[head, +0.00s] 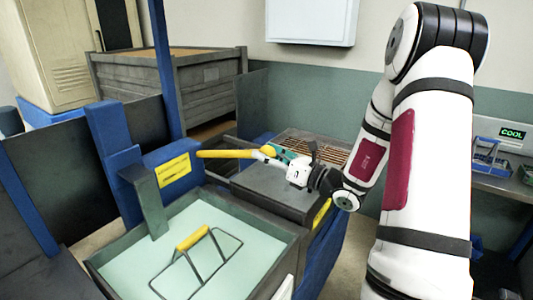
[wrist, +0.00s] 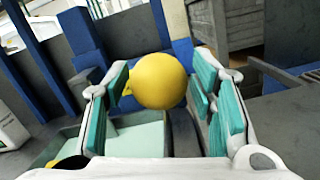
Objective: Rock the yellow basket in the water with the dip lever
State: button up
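The dip lever (head: 225,153) is a yellow rod reaching right from the blue post in the head view. Its round yellow end (wrist: 158,80) faces me in the wrist view. My gripper (head: 275,153) is at that end; in the wrist view its teal-padded fingers (wrist: 163,88) are apart, one on each side of the knob. I cannot tell whether either finger touches it. The basket (head: 192,237) has a yellow grip on a dark wire frame and sits in the pale green water of the tank (head: 270,281). Its lower part is hard to make out.
A blue post and housing with a yellow label (head: 173,169) stand behind the tank. A grey bench with a wire grate (head: 315,147) lies beyond my gripper. A large grey crate (head: 150,85) is at the back. A shelf with a "COOL" display (head: 512,133) is at the right.

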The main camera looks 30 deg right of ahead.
dwell(0.3)
jog(key=v, duration=1.2)
jog(key=shift+r, duration=0.1)
